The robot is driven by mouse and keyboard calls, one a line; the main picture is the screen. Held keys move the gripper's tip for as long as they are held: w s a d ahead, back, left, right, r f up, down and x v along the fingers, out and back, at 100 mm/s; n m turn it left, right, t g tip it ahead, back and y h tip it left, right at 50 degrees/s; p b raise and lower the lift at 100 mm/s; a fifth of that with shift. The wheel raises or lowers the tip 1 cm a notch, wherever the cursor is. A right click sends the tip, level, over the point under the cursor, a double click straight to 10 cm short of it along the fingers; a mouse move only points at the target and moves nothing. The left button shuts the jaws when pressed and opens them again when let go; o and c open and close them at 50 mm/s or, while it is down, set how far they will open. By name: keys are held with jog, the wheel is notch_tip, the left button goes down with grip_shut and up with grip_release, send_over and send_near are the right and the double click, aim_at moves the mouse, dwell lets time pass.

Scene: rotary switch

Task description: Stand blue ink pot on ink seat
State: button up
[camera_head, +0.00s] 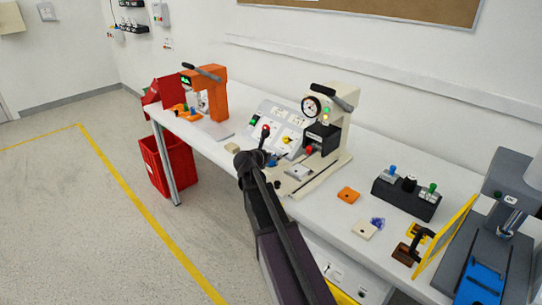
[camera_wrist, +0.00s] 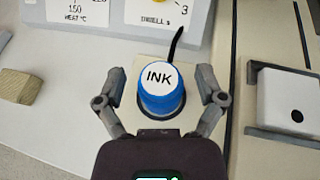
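The blue ink pot (camera_wrist: 161,98), with a white top marked INK, appears upright between the fingers of my gripper (camera_wrist: 160,100) in the wrist view. Gaps show between the pot and both fingers, so the gripper is open around it. Below the pot is a cream plate (camera_wrist: 130,72) with a dark round part, which may be the ink seat. I cannot tell whether the pot is seated in it. In the head view my gripper (camera_head: 262,158) is beside the cream press, and the pot is mostly hidden there.
A sloped control panel (camera_head: 270,122) and the cream press (camera_head: 334,115) stand close behind my gripper. A white block (camera_wrist: 288,100) is to the right and a wooden block (camera_wrist: 18,87) to the left. A black three-knob box (camera_head: 406,198) is farther right on the table.

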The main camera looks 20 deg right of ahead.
jog(key=shift+r, duration=0.15)
jog(key=shift+a+r, duration=0.1)
jog(key=shift+r, duration=0.05)
jog(key=p+v, duration=0.4)
jog(key=v, duration=0.7)
jog(key=shift+s+a+p, duration=0.25)
jog(key=shift+p, duration=0.15)
dwell(0.4)
jog(key=s+a+f+m+g+y, duration=0.4)
jog(key=s+a+m, duration=0.3)
jog(key=m, duration=0.5)
jog(key=s+a+f+m+g+y, duration=0.3)
jog(key=s+a+f+m+y, duration=0.4)
jog(key=s+m, duration=0.5)
jog(key=shift+s+m+g, duration=0.3)
jog(key=shift+m+g, duration=0.1)
jog(key=shift+m, duration=0.1)
jog(key=shift+f, duration=0.15)
dwell(0.6)
